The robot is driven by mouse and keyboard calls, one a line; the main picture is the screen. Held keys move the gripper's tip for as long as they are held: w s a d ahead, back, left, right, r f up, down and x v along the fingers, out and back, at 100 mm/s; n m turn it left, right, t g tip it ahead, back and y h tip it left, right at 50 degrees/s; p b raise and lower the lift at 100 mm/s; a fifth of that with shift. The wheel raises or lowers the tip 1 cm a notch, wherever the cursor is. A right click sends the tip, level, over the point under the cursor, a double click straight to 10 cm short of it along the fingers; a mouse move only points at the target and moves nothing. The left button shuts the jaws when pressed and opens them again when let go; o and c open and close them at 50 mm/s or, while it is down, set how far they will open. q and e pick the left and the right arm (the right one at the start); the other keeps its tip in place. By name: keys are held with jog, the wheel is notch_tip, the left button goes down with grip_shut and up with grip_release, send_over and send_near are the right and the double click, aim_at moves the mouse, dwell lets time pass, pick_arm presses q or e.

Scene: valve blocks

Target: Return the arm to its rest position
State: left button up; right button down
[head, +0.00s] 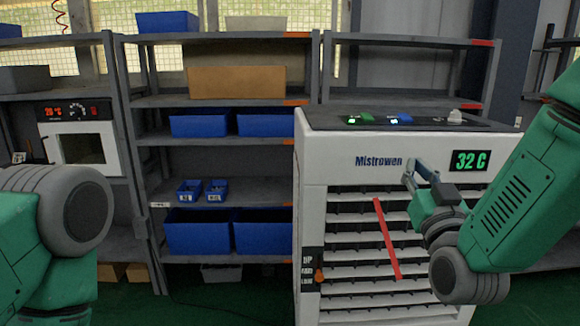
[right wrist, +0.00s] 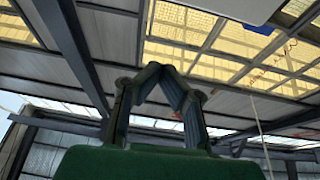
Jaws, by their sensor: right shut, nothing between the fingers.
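My right arm comes in from the right in the head view, and its gripper (head: 417,177) is in front of the upper face of the white Mistrowen machine (head: 312,215), left of its green 32 C display (head: 469,160). In the right wrist view the gripper's fingertips (right wrist: 165,67) meet, with nothing between them; the ceiling is behind them. I cannot tell from the head view whether the gripper touches the machine. My left arm (head: 50,240) shows at the lower left; its gripper is out of the picture.
A red bar (head: 387,238) slants across the machine's slats. Green (head: 359,118) and blue (head: 399,118) lit parts are on its top. An orange knob (head: 319,275) is at its lower left. Shelves (head: 220,145) with blue bins (head: 200,123) and a small oven (head: 80,148) stand left.

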jog(key=s+f+n+g+b, duration=0.15)
jog(key=s+f+g, duration=0.3)
jog(key=f, duration=1.25)
jog(key=s+f+m+g+b, duration=0.15)
jog(key=s+f+g, duration=0.35)
jog(key=f, duration=1.1)
pick_arm(q)
notch_tip(320, 180, down, 7)
jog(key=b, duration=0.4)
jog(key=shift+w+d, duration=0.3)
jog(key=shift+d, duration=0.05)
pick_arm(e)
jog(key=s+d+f+g, duration=0.3)
jog(key=s+f+g, duration=0.3)
jog(key=s+f, duration=0.4)
jog(key=s+d+f+g, duration=0.3)
jog(key=s+f+g, duration=0.3)
jog(key=s+f, duration=0.5)
jog(key=s, duration=0.6)
jog(key=shift+s+n, duration=0.2)
jog(key=shift+n, duration=0.2)
pick_arm(q)
jog(key=shift+a+f, duration=0.2)
jog(key=shift+a, duration=0.15)
pick_arm(e)
jog(key=shift+a+r, duration=0.1)
jog(key=shift+a, duration=0.2)
